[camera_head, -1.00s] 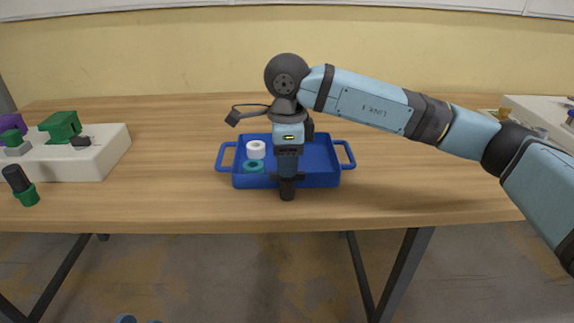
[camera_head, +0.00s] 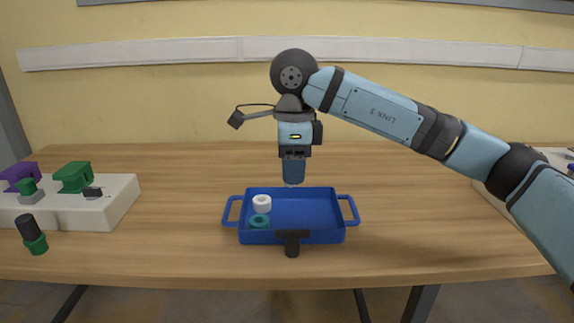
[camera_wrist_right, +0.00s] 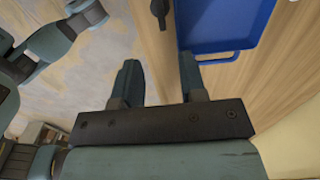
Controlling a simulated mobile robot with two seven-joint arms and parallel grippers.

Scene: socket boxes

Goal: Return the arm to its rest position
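My right gripper (camera_head: 293,183) hangs pointing down over the blue tray (camera_head: 343,232) in the head view. In the right wrist view its two fingers (camera_wrist_right: 157,75) stand apart with nothing between them. A black T-shaped piece (camera_head: 292,242) stands at the tray's front side, clear below the gripper. It also shows in the right wrist view (camera_wrist_right: 160,9), beside the tray (camera_wrist_right: 215,25), partly cut off by the frame. My left gripper is not in view in the head view.
The tray holds a white ring (camera_head: 262,203) and a teal ring (camera_head: 260,221). A white block (camera_head: 115,205) with purple and green parts stands at the left. A black-and-green piece (camera_head: 32,235) is in front of it. Another white box (camera_head: 555,158) is at the right. Mid-table is mostly clear.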

